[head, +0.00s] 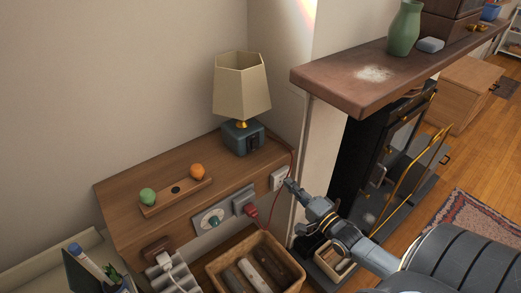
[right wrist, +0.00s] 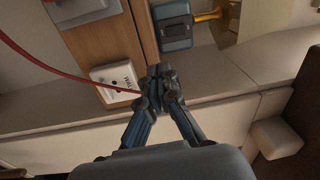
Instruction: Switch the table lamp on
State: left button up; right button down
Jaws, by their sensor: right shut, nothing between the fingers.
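The table lamp (head: 241,85) stands on the wooden cabinet, with a beige shade that shows no clear glow. Its blue-grey base (head: 243,138) has a dark patch on the front; the base also shows in the right wrist view (right wrist: 172,25). My right gripper (head: 289,184) is shut and empty, just right of a white wall plate (head: 279,178) on the cabinet's front. In the right wrist view the fingertips (right wrist: 159,72) are close to this plate (right wrist: 115,79); whether they touch anything is unclear. A red cord (right wrist: 50,68) runs near the fingers. My left gripper is out of view.
The wooden cabinet (head: 120,202) carries a tray (head: 176,198) with a green and an orange ball. A red plug (head: 251,211) and a round dial (head: 211,220) are on its front. A basket (head: 214,270) stands below. The mantel (head: 375,75) juts out at right.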

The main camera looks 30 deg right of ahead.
aim_at(255, 142)
jog(key=r, duration=0.1)
jog(key=r+m, duration=0.1)
jog(key=r, duration=0.1)
jog(key=shift+w+a+r+t, duration=0.15)
jog(key=shift+a+r+t, duration=0.1)
jog(key=shift+t, duration=0.15)
jog(key=w, duration=0.4)
jog(key=w+r, duration=0.1)
jog(key=w, duration=0.4)
jog(key=w+a+p, duration=0.1)
jog(key=w, duration=0.4)
jog(key=shift+r, duration=0.4)
